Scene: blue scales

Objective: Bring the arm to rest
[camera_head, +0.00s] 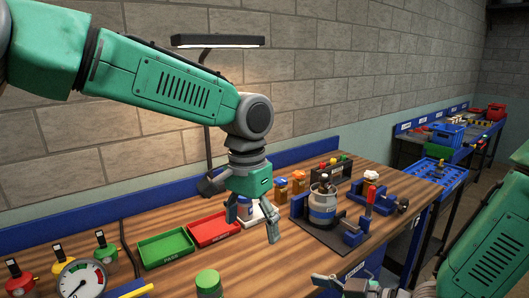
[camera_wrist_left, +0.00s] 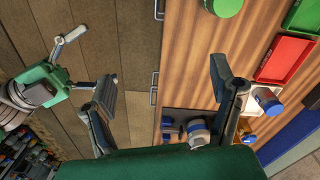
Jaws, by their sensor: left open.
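My left arm comes in from the upper left, and its green gripper (camera_head: 252,222) hangs above the wooden bench (camera_head: 185,268). Its two dark fingers are spread apart with nothing between them; they also frame the left wrist view (camera_wrist_left: 165,95). Behind the fingers a blue-and-white container (camera_head: 244,208) stands on a white base, partly hidden; the container also shows at the right of the wrist view (camera_wrist_left: 268,102). My right gripper (camera_head: 342,284) is low at the bottom right beside the bench's front edge. In the wrist view (camera_wrist_left: 85,58) its fingers look spread and empty.
A green tray (camera_head: 165,248) and a red tray (camera_head: 214,229) lie left of the left gripper. A grey-blue pot (camera_head: 322,208) and a vise (camera_head: 355,233) are to the right. A lamp (camera_head: 217,41) stands behind.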

